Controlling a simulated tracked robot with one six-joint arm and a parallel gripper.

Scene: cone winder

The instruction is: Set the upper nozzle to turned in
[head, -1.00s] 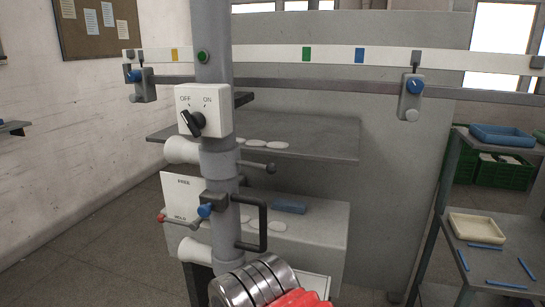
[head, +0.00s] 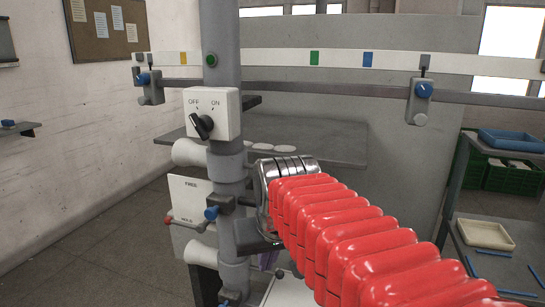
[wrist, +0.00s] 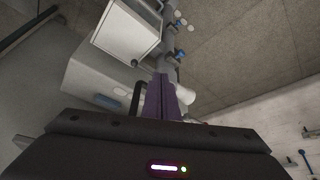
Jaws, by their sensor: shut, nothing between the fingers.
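The upper nozzle (head: 188,152) is a pale cone on the left side of the grey column (head: 227,180), below the OFF/ON switch box. It points left. The rod with a dark knob on the column's right at that height is now hidden behind my arm. A second, lower pale nozzle (head: 200,252) sticks out to the left near the column's foot. My gripper's purple fingers (wrist: 162,98) are shut and empty in the wrist view, close to a dark bar handle. In the head view my arm mostly hides the gripper.
The OFF/ON switch (head: 202,126) and a FREE/HOLD plate (head: 190,195) with a red-tipped lever are on the column. A blue knob (head: 211,213) sits beside it. A grey shelf (head: 330,140) with white discs lies behind. A rack with trays (head: 485,235) stands at right.

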